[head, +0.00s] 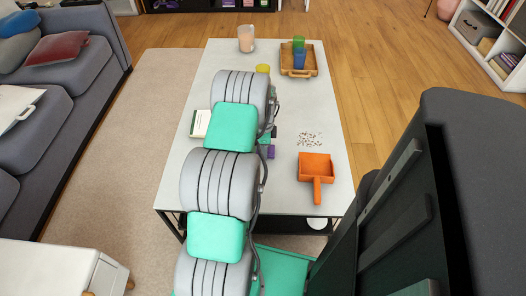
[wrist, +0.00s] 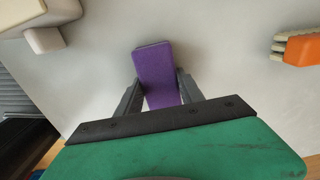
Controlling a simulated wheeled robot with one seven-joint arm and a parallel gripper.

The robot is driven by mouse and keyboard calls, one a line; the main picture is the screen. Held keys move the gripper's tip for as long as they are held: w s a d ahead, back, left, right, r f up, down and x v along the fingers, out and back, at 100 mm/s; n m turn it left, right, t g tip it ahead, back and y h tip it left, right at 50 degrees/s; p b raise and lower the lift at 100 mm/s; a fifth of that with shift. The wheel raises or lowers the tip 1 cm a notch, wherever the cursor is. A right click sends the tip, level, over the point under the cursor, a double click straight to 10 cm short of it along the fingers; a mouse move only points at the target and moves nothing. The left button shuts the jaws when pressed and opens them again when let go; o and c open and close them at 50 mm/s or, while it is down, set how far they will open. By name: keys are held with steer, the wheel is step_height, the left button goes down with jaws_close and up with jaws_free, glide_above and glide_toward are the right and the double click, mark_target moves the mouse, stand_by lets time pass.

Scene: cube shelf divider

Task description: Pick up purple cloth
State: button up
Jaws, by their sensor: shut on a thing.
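The purple cloth (wrist: 157,68), a folded block-like piece, is between the two dark fingers of my gripper (wrist: 158,88) in the wrist view. My gripper is shut on its near part, and the far part sticks out past the fingertips over the pale table. In the head view a small bit of the purple cloth (head: 270,152) shows just right of my arm. My arm hides most of the gripper there. I cannot tell whether the cloth touches the table.
The white table (head: 220,55) holds an orange dustpan (head: 315,167), scattered crumbs (head: 310,139), a wooden tray (head: 311,70) with cups, a candle (head: 246,38) and a yellow cup (head: 263,68). An orange bristled thing (wrist: 298,48) lies right in the wrist view. A grey sofa (head: 70,70) stands left.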

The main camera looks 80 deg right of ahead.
steer(key=shift+r, duration=0.15)
jaws_close()
steer(key=shift+r, duration=0.25)
step_height(320, 180, up, 3)
steer(key=shift+d+f+p, duration=0.1)
steer(key=shift+p, duration=0.4)
steer(key=s+a+r+p, duration=0.3)
steer(key=a+r, duration=0.6)
steer(key=a, duration=0.5)
steer(key=shift+r, duration=0.25)
